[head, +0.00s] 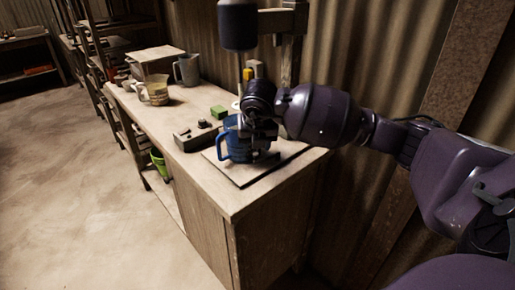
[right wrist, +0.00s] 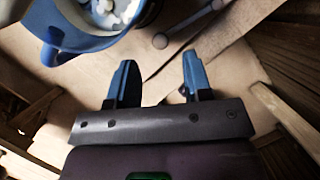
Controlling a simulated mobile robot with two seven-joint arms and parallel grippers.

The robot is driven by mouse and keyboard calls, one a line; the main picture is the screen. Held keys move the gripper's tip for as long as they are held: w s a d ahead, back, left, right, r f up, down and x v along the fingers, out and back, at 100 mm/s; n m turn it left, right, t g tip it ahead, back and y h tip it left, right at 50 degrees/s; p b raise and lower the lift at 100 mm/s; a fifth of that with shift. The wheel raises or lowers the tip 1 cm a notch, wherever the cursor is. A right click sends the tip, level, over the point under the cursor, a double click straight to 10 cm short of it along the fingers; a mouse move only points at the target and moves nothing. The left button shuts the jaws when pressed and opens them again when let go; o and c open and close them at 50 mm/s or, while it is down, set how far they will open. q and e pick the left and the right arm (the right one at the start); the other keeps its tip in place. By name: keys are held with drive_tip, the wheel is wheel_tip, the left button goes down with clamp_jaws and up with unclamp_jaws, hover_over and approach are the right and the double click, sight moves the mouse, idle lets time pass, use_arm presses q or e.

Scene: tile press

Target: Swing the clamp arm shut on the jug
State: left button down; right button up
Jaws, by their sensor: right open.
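The blue jug (head: 238,146) stands on a dark flat plate (head: 250,180) on the bench, its handle toward the left. The right wrist view shows part of its rim and handle (right wrist: 58,45) at top left, with pale pieces inside. A grey rod with a round knob (right wrist: 160,41), which looks like the clamp arm, lies beside the jug and apart from it in that view. My right gripper (right wrist: 156,78) is open, with nothing between its fingers, close to the right of the jug. In the head view my right arm partly hides the jug and the clamp. My left gripper is out of view.
A dark cylinder (head: 238,25) on a rod hangs above the jug. A grey block with knobs (head: 196,135) and a green block (head: 219,112) lie left of the jug. A patterned mug (head: 155,92) and grey pitcher (head: 188,69) stand farther back. The bench's front edge is clear.

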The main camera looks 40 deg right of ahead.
drive_tip(key=v, duration=0.6)
drive_tip(key=shift+r+p, duration=0.25)
drive_tip(key=shift+p, duration=0.2)
drive_tip(key=shift+s+a, duration=0.1)
drive_tip(key=shift+s, duration=0.05)
